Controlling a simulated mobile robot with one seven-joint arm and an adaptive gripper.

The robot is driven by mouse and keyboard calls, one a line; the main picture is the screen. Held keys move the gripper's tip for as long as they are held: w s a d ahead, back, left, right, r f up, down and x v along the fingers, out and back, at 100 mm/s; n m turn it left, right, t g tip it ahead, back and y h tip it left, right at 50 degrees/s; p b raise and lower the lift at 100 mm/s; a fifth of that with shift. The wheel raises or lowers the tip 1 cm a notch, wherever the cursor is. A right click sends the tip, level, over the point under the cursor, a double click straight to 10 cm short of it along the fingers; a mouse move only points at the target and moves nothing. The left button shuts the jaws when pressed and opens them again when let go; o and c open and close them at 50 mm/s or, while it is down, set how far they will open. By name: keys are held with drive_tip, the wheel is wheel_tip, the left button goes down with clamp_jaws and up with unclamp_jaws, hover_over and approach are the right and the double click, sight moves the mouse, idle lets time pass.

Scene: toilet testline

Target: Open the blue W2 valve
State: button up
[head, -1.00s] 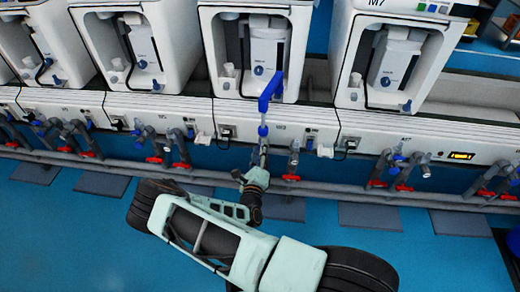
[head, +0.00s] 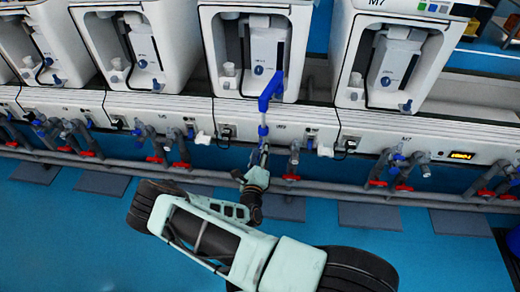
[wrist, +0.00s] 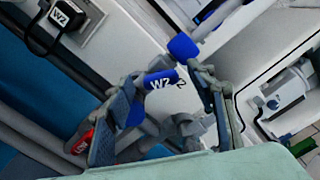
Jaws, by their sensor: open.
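The blue W2 valve handle (wrist: 160,79) shows in the wrist view with white "W2" lettering. It lies between the two fingers of my gripper (wrist: 163,108), which are spread apart on either side of it. I cannot tell whether either finger touches it. In the head view, my gripper (head: 263,151) reaches up to the pipework under the middle station. A small blue part (head: 263,130) shows just above its tips; my gripper partly hides the valve area.
A blue curved piece (head: 270,91) rises above the gripper in front of the middle white unit. Red-handled valves (head: 291,177) stand close by on the right. A grey pipe (head: 330,189) runs along the row. Blue floor (head: 80,240) is clear at the front left.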

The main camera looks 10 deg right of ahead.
drive_tip(key=v, duration=0.7)
drive_tip(key=shift+s, duration=0.2)
drive_tip(key=shift+r, duration=0.1)
